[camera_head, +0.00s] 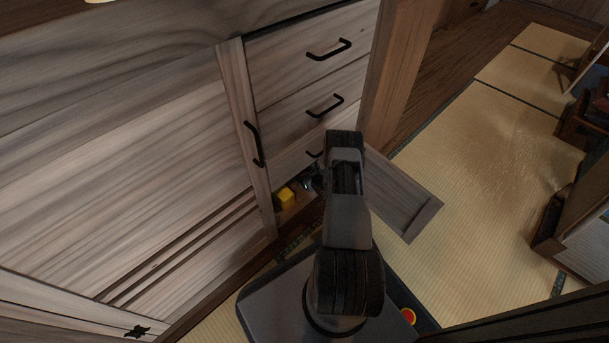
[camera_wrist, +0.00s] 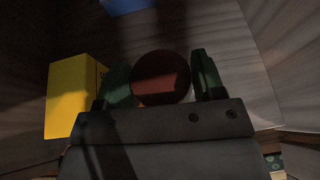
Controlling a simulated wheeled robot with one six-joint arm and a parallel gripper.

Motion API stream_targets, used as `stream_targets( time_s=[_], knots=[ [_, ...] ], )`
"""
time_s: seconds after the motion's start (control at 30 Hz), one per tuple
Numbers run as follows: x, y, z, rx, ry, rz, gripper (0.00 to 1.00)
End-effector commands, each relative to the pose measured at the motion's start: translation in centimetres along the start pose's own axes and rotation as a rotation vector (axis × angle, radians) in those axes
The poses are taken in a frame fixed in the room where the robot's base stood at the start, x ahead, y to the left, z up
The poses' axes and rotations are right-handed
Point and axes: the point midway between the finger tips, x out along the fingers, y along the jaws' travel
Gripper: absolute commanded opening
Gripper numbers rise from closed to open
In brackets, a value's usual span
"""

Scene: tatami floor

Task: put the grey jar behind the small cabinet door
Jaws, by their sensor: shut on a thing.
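The small cabinet door (camera_head: 405,195) stands open at the lower right of the cabinet in the head view. My gripper (camera_wrist: 160,78) is inside the low compartment behind the doorway. Its two green-padded fingers are shut on a round thing with a dark reddish-brown top, apparently the lid of the jar (camera_wrist: 160,78). The jar's grey body is hidden below the lid and my gripper. In the head view my arm hides the jar and most of the opening. I cannot tell whether the jar touches the compartment floor.
A yellow box (camera_wrist: 75,95) stands close left of my gripper in the compartment; it also shows in the head view (camera_head: 286,198). A blue thing (camera_wrist: 124,5) lies farther in. The compartment's right side looks clear. Drawers (camera_head: 310,60) sit above; tatami (camera_head: 490,150) lies open to the right.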

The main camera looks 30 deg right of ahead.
Motion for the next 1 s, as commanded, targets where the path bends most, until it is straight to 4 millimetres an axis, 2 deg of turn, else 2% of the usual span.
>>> stream_targets(
  time_s=[0.17, 0.2, 0.43, 0.77, 1.0],
  knots=[
    [0.1, -0.1, -0.3, 0.001, -0.001, -0.001, 0.31],
    [0.1, -0.1, -0.3, 0.001, 0.000, -0.001, 0.66],
    [0.1, -0.1, -0.3, 0.001, 0.000, -0.002, 0.88],
    [-0.3, -0.1, 0.1, 0.002, 0.001, -0.003, 0.88],
    [-4.5, -0.2, 0.4, 0.005, 0.003, -0.005, 0.88]
  ],
)
